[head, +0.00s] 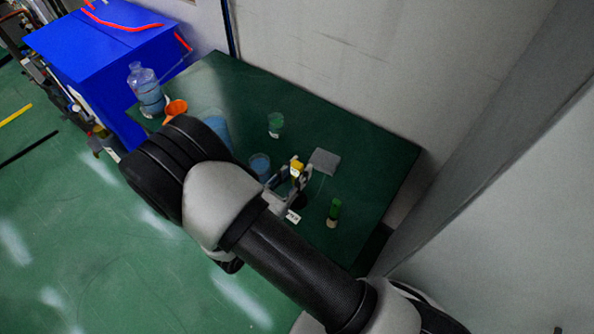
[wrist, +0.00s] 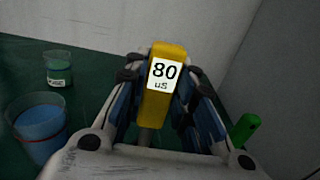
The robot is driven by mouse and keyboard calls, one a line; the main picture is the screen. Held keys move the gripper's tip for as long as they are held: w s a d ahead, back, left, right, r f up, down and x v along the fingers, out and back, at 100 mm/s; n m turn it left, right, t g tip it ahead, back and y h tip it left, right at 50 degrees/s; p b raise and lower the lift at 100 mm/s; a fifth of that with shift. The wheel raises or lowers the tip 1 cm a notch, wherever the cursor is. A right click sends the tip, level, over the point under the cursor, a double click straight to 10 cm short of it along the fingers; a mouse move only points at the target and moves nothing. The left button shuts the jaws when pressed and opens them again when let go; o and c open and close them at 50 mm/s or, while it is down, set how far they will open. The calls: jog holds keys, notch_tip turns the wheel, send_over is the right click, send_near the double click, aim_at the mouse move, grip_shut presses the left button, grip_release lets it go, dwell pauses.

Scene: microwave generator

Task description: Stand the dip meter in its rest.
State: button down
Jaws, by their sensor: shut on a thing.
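The dip meter (wrist: 157,108) is a yellow upright body with a white display reading 80 µS. My gripper (wrist: 161,76) is shut on it, with one finger on each side. In the head view the meter's yellow top (head: 297,168) shows between the fingers of my gripper (head: 293,178), above the green table. A dark round spot (head: 301,202) and a small white label (head: 293,216) lie just below the gripper in the picture. I cannot tell whether the dark spot is the rest.
On the green table (head: 370,160) stand a blue-filled beaker (head: 260,165), a green-filled cup (head: 275,122), a grey square block (head: 325,161) and a green-topped cylinder (head: 334,211). A bottle (head: 146,88) and orange funnel (head: 175,108) are at the far left. A wall (head: 350,60) borders the table.

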jog(key=shift+f+b, duration=0.75)
jog(key=shift+f, duration=0.75)
jog(key=c, duration=1.3)
grip_release()
jog(key=v, duration=1.2)
